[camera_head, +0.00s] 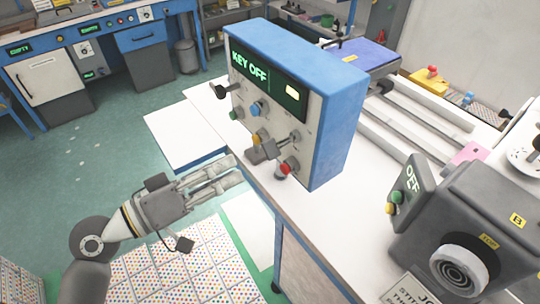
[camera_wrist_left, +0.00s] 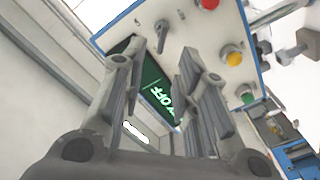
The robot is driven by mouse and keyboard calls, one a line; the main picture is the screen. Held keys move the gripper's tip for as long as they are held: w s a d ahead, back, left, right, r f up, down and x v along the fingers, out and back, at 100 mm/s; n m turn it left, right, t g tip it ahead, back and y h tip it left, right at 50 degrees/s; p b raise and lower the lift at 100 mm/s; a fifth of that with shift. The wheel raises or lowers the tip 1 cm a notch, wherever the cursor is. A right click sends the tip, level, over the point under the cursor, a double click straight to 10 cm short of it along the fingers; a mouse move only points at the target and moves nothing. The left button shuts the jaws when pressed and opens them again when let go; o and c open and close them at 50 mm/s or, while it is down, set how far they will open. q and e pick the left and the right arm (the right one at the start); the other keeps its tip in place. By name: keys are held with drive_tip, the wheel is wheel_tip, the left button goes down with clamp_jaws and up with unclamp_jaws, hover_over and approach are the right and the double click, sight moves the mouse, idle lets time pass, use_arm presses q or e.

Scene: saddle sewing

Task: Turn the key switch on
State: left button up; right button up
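The blue and white control box (camera_head: 340,112) stands on the white bench; its green display (camera_head: 270,86) reads "KEY OFF". My right gripper is not in view.
A dark grey machine (camera_head: 470,215) with an "OFF" panel stands at the right. The floor left of the bench is mostly clear.

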sight(264, 149)
use_arm(q)
drive_tip(key=p+x, duration=0.4)
drive_tip(key=x, duration=0.5)
drive_tip(key=shift+w+d+r, duration=0.1)
drive_tip(key=shift+w+r, duration=0.05)
drive_tip(key=shift+w, duration=0.1)
drive_tip(key=shift+w+d+f, duration=0.2)
drive_tip(key=shift+w+d, duration=0.25)
clamp_jaws()
